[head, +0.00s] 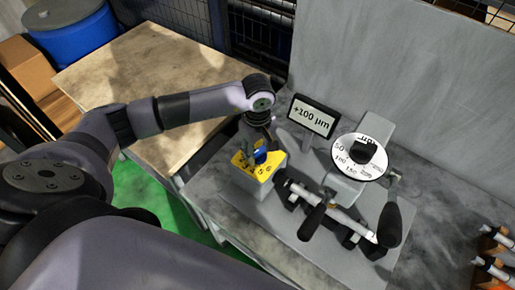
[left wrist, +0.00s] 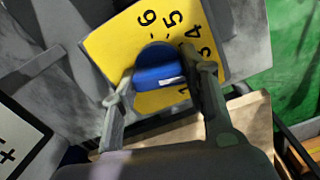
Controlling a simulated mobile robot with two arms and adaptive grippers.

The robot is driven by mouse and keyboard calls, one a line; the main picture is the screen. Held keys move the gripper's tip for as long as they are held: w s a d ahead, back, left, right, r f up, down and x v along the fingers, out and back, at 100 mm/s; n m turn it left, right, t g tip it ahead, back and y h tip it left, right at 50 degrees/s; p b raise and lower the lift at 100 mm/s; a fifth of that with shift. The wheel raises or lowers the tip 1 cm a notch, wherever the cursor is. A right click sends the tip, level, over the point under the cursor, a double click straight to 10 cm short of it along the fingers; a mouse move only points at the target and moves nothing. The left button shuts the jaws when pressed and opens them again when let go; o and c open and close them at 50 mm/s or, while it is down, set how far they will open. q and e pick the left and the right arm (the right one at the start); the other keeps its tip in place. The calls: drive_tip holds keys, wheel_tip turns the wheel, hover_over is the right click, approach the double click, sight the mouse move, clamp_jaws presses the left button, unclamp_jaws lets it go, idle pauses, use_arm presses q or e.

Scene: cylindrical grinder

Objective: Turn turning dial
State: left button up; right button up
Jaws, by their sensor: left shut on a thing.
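The blue turning dial (head: 260,157) sits on a yellow numbered plate (head: 240,160) on top of a small grey box. In the left wrist view the dial (left wrist: 158,72) has a white mark, which lies toward the lower right of the dial. The printed numbers 4, 5 and 6 can be read on the plate (left wrist: 115,42); others are partly hidden. My left gripper (head: 256,148) comes down on the dial from above. In the left wrist view its fingers (left wrist: 164,80) are on either side of the dial, shut on it. My right gripper is not in view.
Right of the dial box stand a display (head: 312,115) reading +100 µm, a round white scale (head: 345,170) with a black knob, and a bar with black handles (head: 390,225). A wooden-topped table (head: 130,75) and a blue barrel (head: 75,35) are at left.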

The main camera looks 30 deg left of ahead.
use_arm(q)
drive_tip(key=shift+c, duration=0.6)
drive_tip(key=shift+f+n+b, duration=0.15)
drive_tip(key=shift+n+b, duration=1.15)
drive_tip(key=shift+b, duration=0.15)
drive_tip(key=shift+s+n+b, duration=0.1)
drive_tip(key=shift+n+b, duration=0.95)
drive_tip(key=shift+n, duration=0.15)
drive_tip(key=shift+n+b, duration=0.3)
drive_tip(key=shift+n, duration=0.1)
drive_tip(key=shift+r, duration=0.2)
drive_tip(key=o, duration=1.1)
